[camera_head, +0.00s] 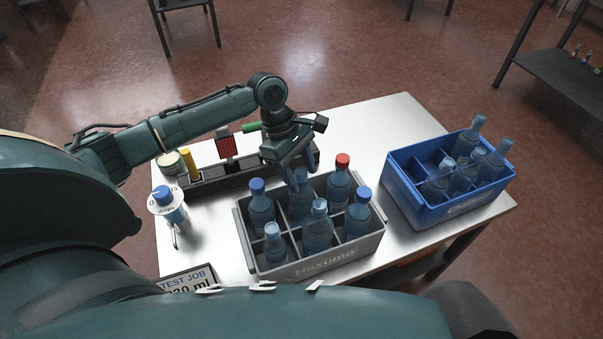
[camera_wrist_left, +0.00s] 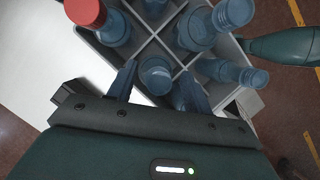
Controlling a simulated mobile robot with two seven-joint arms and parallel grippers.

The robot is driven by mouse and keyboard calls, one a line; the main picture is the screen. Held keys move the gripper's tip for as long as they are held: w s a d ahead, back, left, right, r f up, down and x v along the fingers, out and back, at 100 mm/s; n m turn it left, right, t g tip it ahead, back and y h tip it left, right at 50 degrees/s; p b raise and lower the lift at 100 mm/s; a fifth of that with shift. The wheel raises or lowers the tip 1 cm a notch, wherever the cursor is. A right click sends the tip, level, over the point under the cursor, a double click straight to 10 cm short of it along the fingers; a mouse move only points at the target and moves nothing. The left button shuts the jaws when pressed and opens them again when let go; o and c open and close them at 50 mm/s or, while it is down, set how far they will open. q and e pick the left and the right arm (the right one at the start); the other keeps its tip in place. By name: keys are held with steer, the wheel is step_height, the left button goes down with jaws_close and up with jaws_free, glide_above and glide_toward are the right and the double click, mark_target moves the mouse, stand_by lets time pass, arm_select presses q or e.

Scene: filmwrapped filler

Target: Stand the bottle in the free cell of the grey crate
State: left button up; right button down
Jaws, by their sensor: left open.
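The grey crate (camera_head: 310,265) stands at the front of the metal table, with a bottle in each visible cell. A clear blue bottle without a visible cap (camera_head: 300,203) stands in its back middle cell. My left gripper (camera_head: 303,180) is over that cell, pointing down and open. In the left wrist view its two fingers (camera_wrist_left: 157,88) lie either side of that bottle (camera_wrist_left: 156,75), with gaps showing. A red-capped bottle (camera_head: 340,180) stands in the cell to the right. Its red cap (camera_wrist_left: 85,10) shows in the left wrist view. My right gripper is not in view.
A blue crate (camera_head: 430,205) with several bottles and some empty cells stands at the right. A dark tray (camera_head: 205,180) with small items lies behind-left. A labelled blue-capped container (camera_head: 170,207) and a card (camera_head: 188,280) are at the left. The table's back right is clear.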

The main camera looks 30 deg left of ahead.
arm_select(q)
steer(key=p+v, duration=0.1)
steer(key=v, duration=1)
steer(key=shift+r, duration=0.2)
steer(key=shift+a, duration=0.1)
